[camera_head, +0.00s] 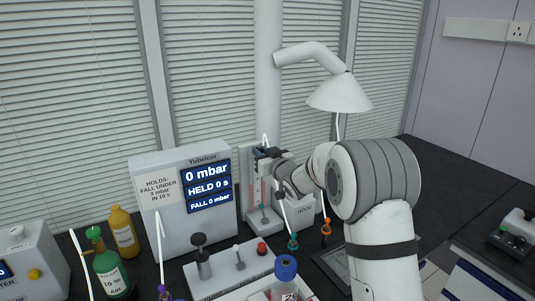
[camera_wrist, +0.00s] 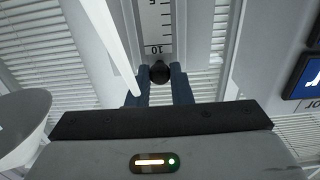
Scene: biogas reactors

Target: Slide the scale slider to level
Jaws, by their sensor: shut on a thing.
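The scale slider's round black knob (camera_wrist: 160,72) is in the wrist view, right by the 10 mark of the white ruled scale (camera_wrist: 157,25). My gripper (camera_wrist: 159,80) has its two dark fingers shut on the knob, one on each side. In the head view my gripper (camera_head: 267,157) is at the upper part of the upright white gauge panel (camera_head: 252,212). Red liquid columns (camera_head: 265,192) show in the gauge below it. My gripper and wrist hide the knob and the top of the scale there.
The Yubelcor box (camera_head: 190,232), reading 0 mbar, stands close left of the gauge. A white tube (camera_wrist: 108,30) runs beside the scale in the wrist view. A lamp-like hood (camera_head: 340,92) hangs above right. Bottles (camera_head: 123,232) and a valve block (camera_head: 230,268) occupy the bench front.

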